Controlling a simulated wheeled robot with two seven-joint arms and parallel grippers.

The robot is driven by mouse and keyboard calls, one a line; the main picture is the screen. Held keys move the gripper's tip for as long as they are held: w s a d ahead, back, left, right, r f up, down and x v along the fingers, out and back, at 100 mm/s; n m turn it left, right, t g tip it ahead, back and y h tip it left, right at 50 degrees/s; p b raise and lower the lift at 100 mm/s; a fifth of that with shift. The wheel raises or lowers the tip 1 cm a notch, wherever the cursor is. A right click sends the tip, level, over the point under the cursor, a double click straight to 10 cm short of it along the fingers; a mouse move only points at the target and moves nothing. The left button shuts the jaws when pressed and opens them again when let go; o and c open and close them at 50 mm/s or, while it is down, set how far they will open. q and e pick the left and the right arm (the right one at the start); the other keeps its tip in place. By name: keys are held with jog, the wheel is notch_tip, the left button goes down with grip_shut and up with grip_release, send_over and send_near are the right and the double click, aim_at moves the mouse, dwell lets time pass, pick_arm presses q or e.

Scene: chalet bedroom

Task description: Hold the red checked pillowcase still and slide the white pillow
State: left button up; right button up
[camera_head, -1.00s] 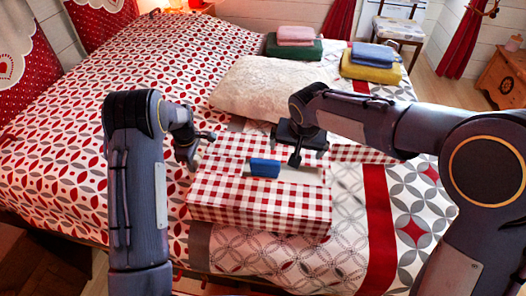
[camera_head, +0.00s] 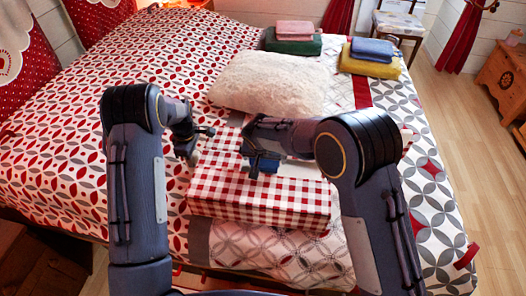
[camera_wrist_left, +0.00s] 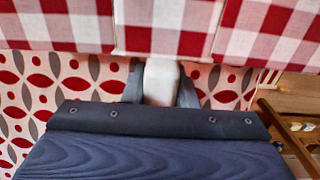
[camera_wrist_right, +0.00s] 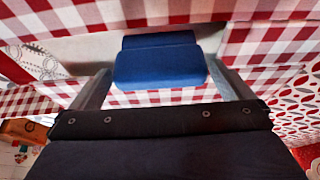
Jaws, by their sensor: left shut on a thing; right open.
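The red checked pillowcase (camera_head: 258,203) lies on the near part of the bed, shaped like a low box, and fills the top of the left wrist view (camera_wrist_left: 160,35). The white pillow (camera_head: 268,83) lies flat behind it, apart from it. A blue block (camera_wrist_right: 160,65) sits at the pillowcase's top opening. My right gripper (camera_head: 262,163) is open, its fingers on either side of the block; I cannot tell whether they touch it. My left gripper (camera_head: 190,153), at the pillowcase's left edge, is shut on a white tab (camera_wrist_left: 161,80) against the pillowcase.
Folded pink and green cloths (camera_head: 294,43) lie behind the pillow, and blue and yellow ones (camera_head: 371,57) lie at the bed's right edge. The patterned bedspread (camera_head: 110,75) is clear at the left. A chair (camera_head: 398,25) stands beyond the bed.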

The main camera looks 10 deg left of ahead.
aim_at(300, 168)
jog(key=shift+x, duration=1.25)
jog(key=shift+c, duration=0.4)
jog(key=c, duration=0.8)
jog(key=shift+d, duration=2.1)
jog(key=shift+w+d, duration=0.1)
jog(key=shift+d, duration=1.9)
jog(key=shift+d, duration=1.9)
